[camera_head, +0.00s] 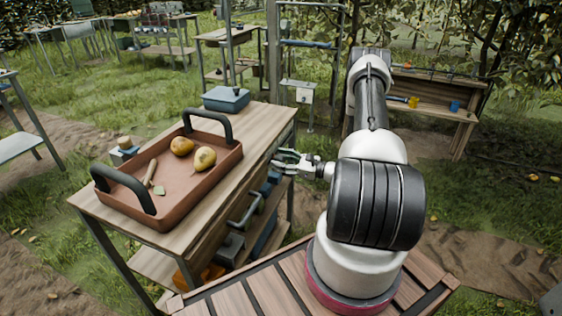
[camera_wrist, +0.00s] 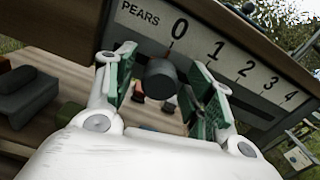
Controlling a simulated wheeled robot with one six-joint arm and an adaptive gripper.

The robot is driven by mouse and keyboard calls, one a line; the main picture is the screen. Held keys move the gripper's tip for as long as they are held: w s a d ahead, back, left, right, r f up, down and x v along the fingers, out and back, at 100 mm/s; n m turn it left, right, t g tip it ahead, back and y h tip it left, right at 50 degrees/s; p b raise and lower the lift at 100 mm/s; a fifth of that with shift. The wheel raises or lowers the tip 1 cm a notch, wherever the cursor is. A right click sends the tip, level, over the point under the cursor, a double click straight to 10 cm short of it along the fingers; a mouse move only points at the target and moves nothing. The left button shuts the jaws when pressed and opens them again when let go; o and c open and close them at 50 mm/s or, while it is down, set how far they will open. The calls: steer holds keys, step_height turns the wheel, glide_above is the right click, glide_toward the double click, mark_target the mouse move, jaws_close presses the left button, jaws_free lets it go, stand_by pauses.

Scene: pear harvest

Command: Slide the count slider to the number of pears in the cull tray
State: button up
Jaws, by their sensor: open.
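The cull tray (camera_head: 215,168), reddish-brown with two dark handles, stands on the wooden table. Two yellow-brown pears, one at the back (camera_head: 182,146) and one nearer the right (camera_head: 204,158), lie in it. The dark round slider knob (camera_wrist: 160,80) sits under the 0 of the white scale (camera_wrist: 214,55), which is marked PEARS and runs 0 to 4, rising to the right. My gripper (camera_wrist: 160,58) is open, with one finger on each side of the knob; contact cannot be told. In the head view my gripper (camera_head: 287,160) is at the table's right side.
A wooden stick (camera_head: 150,172) and a green leaf (camera_head: 159,190) also lie in the tray. A blue-grey box (camera_head: 226,98) stands at the table's far end. Shelves with bins (camera_head: 232,246) are below the tabletop. Grass lies around the table.

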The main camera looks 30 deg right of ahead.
mark_target(282, 145)
steer(key=shift+w, duration=0.1)
jaws_close()
steer(key=w+d, duration=0.4)
steer(key=d, duration=0.1)
steer(key=w+d, duration=0.2)
steer(key=shift+w+d, duration=0.1)
steer(key=shift+d, duration=0.3)
jaws_free()
steer(key=v, duration=1.2)
